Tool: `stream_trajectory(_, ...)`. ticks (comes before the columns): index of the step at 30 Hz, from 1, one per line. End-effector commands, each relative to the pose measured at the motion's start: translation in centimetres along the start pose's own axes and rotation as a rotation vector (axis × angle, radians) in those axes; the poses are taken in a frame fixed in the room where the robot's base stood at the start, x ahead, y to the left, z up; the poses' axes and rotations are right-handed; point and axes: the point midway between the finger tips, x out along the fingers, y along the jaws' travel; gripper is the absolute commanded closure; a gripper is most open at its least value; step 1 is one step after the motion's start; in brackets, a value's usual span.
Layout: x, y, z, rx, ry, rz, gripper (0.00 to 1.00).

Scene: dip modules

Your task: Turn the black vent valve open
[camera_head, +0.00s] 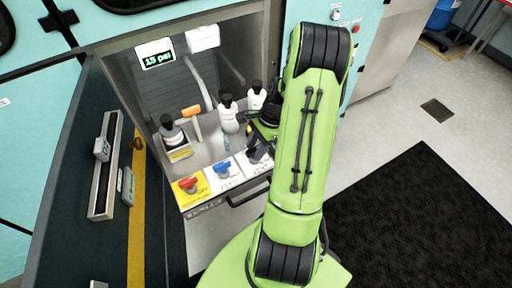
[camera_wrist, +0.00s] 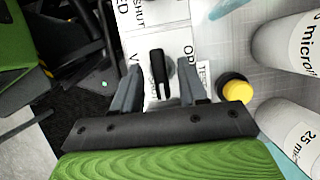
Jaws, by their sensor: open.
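The black vent valve (camera_head: 257,154) sits on the rightmost white label panel of the cabinet's front ledge, partly hidden by my arm. In the wrist view its black handle (camera_wrist: 159,75) stands between my two fingers, along the picture's vertical, with parts of printed words on the white panel around it. My gripper (camera_wrist: 159,67) is open, with one finger on each side of the handle and a visible gap at each side. In the head view my gripper is mostly hidden behind the green arm.
Left of the vent valve are a blue valve (camera_head: 221,168) and a red valve (camera_head: 190,185) on a yellow panel. White bottles (camera_head: 229,115) stand behind. A display (camera_head: 156,56) reads 15 psi. A yellow-topped black knob (camera_wrist: 237,92) is right of my fingers. The open cabinet door (camera_head: 80,190) is at left.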

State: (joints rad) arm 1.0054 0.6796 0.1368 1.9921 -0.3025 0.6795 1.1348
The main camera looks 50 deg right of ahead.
Motion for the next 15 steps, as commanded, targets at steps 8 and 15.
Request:
stream_trajectory(8,-0.08,-0.01,0.03,-0.001,0.000,0.000,0.87)
stream_trajectory(15,-0.06,0.01,0.01,0.000,0.000,0.001,1.00)
